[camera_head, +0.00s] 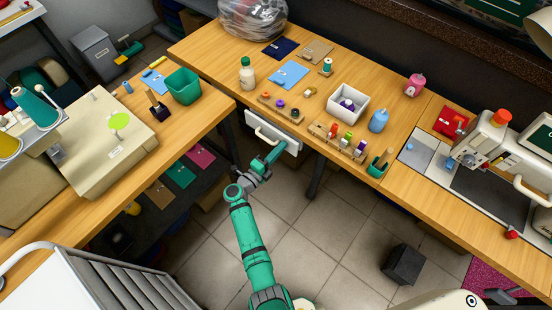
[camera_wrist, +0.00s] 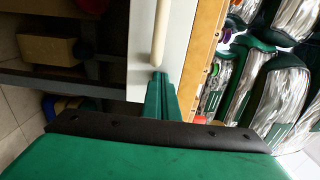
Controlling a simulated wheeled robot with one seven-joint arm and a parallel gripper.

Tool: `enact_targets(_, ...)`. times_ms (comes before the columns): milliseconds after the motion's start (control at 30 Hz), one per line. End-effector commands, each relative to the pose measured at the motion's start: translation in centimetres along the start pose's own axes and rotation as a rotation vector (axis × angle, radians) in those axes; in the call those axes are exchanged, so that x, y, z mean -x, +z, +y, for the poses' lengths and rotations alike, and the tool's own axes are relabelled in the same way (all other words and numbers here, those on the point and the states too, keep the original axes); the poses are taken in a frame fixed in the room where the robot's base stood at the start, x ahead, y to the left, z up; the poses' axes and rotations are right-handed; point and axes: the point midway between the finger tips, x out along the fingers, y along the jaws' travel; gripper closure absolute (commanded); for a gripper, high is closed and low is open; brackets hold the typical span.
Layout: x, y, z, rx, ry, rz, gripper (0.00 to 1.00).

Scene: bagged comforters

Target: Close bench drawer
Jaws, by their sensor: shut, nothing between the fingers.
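The bench drawer (camera_head: 291,146) has a white front with a pale bar handle and sits under the front edge of the wooden bench. No drawer interior shows; I cannot tell whether a small gap remains. My gripper (camera_head: 277,150) is shut and empty, with its green fingers against or very close to the drawer front, by the handle. In the wrist view the shut fingers (camera_wrist: 160,84) point at the white drawer front (camera_wrist: 180,45), right at the end of the handle (camera_wrist: 160,35). Whether they touch it is unclear.
The bench top (camera_head: 225,62) carries a white bin (camera_head: 336,110), spools, bottles and cloths. A sewing machine (camera_head: 490,140) stands at the right. A side table with a green bin (camera_head: 183,88) is at the left.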

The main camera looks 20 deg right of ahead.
Motion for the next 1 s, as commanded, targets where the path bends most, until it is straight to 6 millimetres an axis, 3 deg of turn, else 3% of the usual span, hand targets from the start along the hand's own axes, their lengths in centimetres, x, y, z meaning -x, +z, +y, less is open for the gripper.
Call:
enact_targets(200, -2.0, 0.7, 0.0, -0.001, 0.000, -0.012, 1.00)
enact_targets(400, -2.7, 0.9, 0.0, -0.002, 0.001, -0.017, 1.00)
enact_targets(800, -3.1, 0.9, -0.2, -0.005, 0.002, -0.013, 1.00)
enact_targets(1000, -2.0, 0.8, -0.1, -0.004, 0.000, -0.011, 1.00)
